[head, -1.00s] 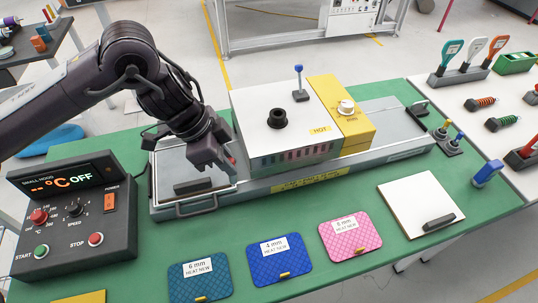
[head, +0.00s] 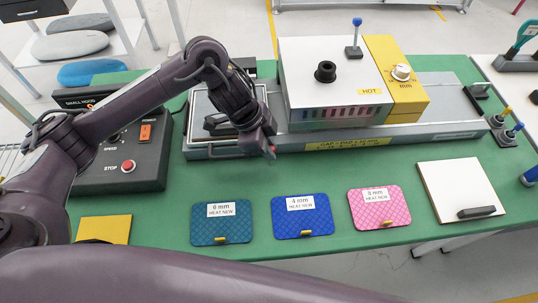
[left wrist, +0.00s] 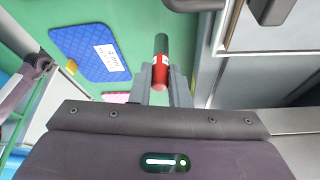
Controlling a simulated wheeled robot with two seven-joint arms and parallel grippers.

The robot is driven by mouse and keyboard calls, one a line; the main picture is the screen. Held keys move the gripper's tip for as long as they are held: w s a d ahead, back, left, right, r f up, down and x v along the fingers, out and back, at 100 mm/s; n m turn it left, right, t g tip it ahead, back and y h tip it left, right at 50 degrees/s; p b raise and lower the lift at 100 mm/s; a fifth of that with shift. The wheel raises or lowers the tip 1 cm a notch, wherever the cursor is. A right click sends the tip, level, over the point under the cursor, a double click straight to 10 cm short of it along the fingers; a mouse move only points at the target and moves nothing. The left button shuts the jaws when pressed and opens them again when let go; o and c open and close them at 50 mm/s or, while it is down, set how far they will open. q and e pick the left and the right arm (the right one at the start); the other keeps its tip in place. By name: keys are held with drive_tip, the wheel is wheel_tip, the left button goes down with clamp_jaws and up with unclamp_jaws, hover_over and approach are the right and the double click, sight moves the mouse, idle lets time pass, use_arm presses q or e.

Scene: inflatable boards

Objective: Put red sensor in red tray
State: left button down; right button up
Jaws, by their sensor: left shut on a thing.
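My left gripper (head: 266,146) is shut on the red sensor (left wrist: 160,70), a small cylinder with a red body and a dark end. In the left wrist view the sensor sits between the two grey fingers (left wrist: 164,95). In the head view only a bit of red shows at the fingertips, in front of the press machine and above the green table. The red tray is not in view now. My right gripper is not in view.
The white and yellow machine (head: 332,65) stands on a long grey base (head: 420,133). Blue-green (head: 221,232), blue (head: 302,224) and pink (head: 379,216) pads lie along the front. A white board (head: 455,180) is at the right. A dark control box (head: 110,178) is at the left.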

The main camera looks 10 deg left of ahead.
sight(269, 163)
use_arm(q)
drive_tip(key=shift+f+b, duration=0.4)
drive_tip(key=shift+f, duration=1.35)
drive_tip(key=c, duration=1.4)
unclamp_jaws()
drive_tip(key=shift+f, duration=0.1)
